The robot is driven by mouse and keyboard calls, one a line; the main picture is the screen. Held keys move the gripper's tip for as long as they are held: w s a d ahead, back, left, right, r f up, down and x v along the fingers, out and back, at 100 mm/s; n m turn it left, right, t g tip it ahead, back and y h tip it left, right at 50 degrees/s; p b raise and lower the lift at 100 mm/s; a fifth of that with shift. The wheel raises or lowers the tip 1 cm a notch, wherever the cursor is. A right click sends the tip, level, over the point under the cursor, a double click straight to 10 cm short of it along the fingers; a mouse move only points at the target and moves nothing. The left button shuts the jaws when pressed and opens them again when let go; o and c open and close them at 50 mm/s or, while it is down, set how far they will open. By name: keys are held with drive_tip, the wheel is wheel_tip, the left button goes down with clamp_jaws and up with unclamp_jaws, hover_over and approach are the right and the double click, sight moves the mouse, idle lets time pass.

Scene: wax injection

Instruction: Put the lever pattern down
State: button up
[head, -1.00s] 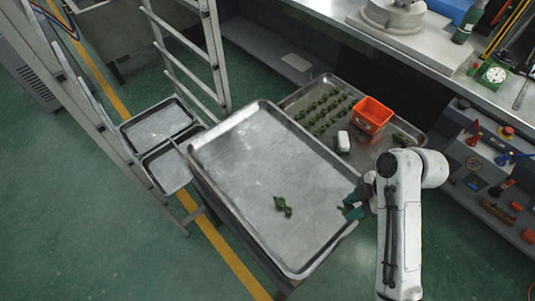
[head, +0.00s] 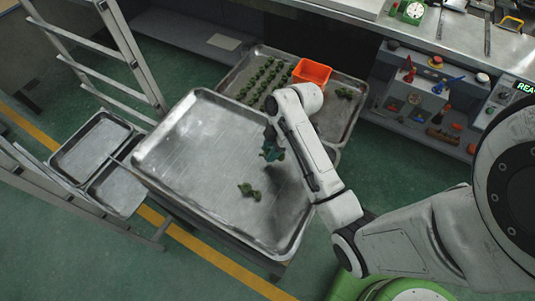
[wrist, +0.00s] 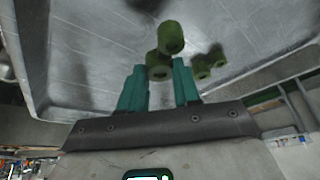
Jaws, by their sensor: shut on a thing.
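My gripper (head: 271,150) is over the right part of the large metal tray (head: 165,170) in the head view. Its teal fingers show in the wrist view (wrist: 160,80), shut on a green lever pattern (wrist: 171,38) with round, knobby ends at the fingertips. In the head view the held pattern is hard to tell from the fingers. Its gap to the tray floor cannot be told. Another green lever pattern (head: 249,191) lies on the tray, a little below my gripper in the head view.
Behind stands a second tray (head: 338,122) with rows of green patterns (head: 262,78) and an orange bin (head: 311,72). Two small trays (head: 90,145) sit at the left by a ladder-like rack (head: 85,72). The large tray's left half is bare.

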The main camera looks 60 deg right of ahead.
drive_tip(key=shift+w+d+f, duration=0.1)
drive_tip(key=shift+w+f, duration=0.25)
drive_tip(key=shift+f, duration=0.1)
drive_tip(key=shift+w+f+p, duration=0.15)
drive_tip(key=shift+f+p, duration=0.2)
drive_tip(key=shift+f, duration=1.45)
drive_tip(key=shift+f, duration=0.1)
drive_tip(key=o, duration=1)
drive_tip(key=shift+o, duration=0.2)
